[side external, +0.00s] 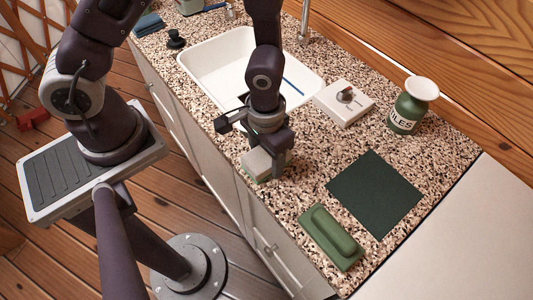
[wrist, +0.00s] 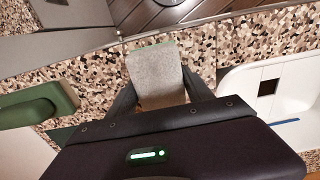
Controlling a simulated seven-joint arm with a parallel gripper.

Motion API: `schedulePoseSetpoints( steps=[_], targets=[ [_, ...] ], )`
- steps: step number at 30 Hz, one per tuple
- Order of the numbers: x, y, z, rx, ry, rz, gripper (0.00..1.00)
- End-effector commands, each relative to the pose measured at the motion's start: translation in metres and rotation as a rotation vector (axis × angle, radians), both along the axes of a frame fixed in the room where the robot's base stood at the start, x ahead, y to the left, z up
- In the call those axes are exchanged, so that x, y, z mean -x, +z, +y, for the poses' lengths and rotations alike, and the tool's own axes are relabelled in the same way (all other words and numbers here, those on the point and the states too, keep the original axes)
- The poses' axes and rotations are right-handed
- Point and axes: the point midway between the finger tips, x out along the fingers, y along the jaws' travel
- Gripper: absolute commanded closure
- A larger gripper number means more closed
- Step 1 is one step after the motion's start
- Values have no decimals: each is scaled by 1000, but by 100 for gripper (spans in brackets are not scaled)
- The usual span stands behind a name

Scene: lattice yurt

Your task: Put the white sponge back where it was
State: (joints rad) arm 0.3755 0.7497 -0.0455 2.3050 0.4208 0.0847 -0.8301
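The white sponge (side external: 258,164) is a pale block with a green layer, at the front edge of the speckled counter, in front of the sink. In the wrist view the sponge (wrist: 157,75) looks grey-white and lies between my two fingers. My gripper (side external: 272,168) points down at it, and in the wrist view my gripper's fingers (wrist: 160,90) appear to touch it on both sides. I cannot tell whether it rests on the counter or is slightly raised. My gripper hides part of it.
The white sink (side external: 205,62) holds a blue stick. A white box with a knob (side external: 333,108), a green "TILES" jar (side external: 405,112), a dark green mat (side external: 374,193) and a green handled block (side external: 331,238) stand to the right. Speckled counter is bare between them.

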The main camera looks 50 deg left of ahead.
Motion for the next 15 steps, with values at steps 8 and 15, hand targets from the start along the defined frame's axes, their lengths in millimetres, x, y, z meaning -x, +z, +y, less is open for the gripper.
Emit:
schedulePoseSetpoints(
  steps=[8,15],
  targets=[
    [0,1,0,0,0,-1,23],
    [-1,14,0,2,3,-4,23]
  ],
)
